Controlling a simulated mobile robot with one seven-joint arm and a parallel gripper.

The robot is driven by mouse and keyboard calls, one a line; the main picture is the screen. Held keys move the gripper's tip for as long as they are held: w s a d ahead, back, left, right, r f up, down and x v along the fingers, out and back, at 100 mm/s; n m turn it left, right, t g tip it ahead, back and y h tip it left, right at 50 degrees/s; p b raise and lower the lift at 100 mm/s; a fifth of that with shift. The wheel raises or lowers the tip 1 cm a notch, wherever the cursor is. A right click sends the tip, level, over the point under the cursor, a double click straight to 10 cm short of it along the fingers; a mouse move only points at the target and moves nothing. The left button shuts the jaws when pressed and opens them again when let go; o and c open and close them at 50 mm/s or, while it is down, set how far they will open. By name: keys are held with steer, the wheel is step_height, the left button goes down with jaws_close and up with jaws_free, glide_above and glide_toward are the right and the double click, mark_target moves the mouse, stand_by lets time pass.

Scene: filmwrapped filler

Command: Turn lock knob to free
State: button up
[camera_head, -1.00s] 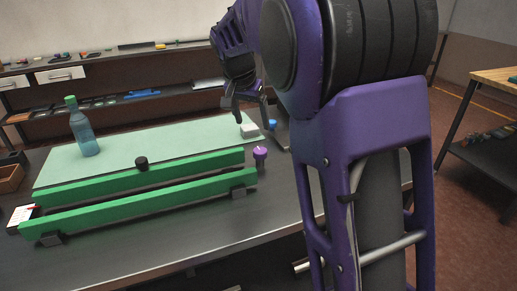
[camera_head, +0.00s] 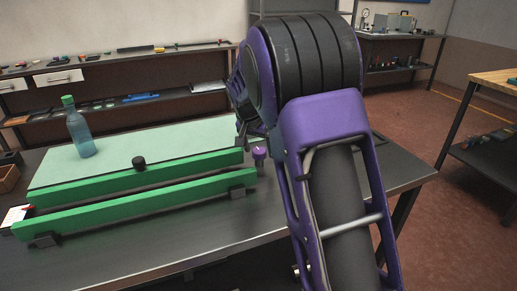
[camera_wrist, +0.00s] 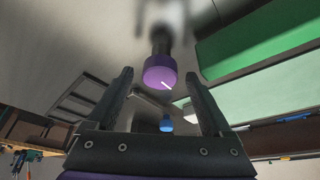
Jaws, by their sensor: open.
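The lock knob appears to be the purple knob (camera_head: 259,153) at the right end of the green rails, on the table. In the wrist view the purple knob (camera_wrist: 158,78) has a white line on its face and a dark stem behind. My gripper (camera_wrist: 159,74) is open, with a finger on each side of the knob in that picture and a gap on both sides. Whether the fingertips reach the knob's depth is unclear. In the head view my gripper is mostly hidden behind my arm, close to the knob.
Two green rails (camera_head: 140,203) lie across the table (camera_head: 205,232), with a black knob (camera_head: 139,163) on the rear one. A green mat (camera_head: 110,146) and a blue bottle (camera_head: 80,132) are behind. A blue round part (camera_wrist: 166,124) shows between my fingers, beyond the purple knob.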

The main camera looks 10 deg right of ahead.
steer(key=shift+c, duration=0.2)
jaws_close()
steer(key=shift+n, duration=0.4)
steer(key=n, duration=0.1)
steer(key=n+y, duration=0.1)
steer(key=n, duration=0.1)
steer(key=shift+s+d+r+t+p, duration=0.1)
steer(key=shift+d+t+p, duration=0.1)
steer(key=shift+t+p, duration=0.15)
steer(key=n+y+p, duration=0.1)
steer(key=n+y, duration=0.1)
steer(key=n, duration=0.3)
steer(key=shift+d+p, duration=0.15)
steer(key=shift+p, duration=0.25)
steer(key=n+y+p, duration=0.1)
steer(key=n+y, duration=0.1)
steer(key=n, duration=0.2)
steer(key=shift+d+n, duration=0.1)
steer(key=shift+n, duration=0.3)
steer(key=n+g+p, duration=0.1)
steer(key=n, duration=0.1)
steer(key=n+y+p, duration=0.1)
steer(key=n, duration=0.1)
steer(key=shift+w+g, duration=0.2)
steer(key=shift+g, duration=0.15)
steer(key=shift+n, duration=0.3)
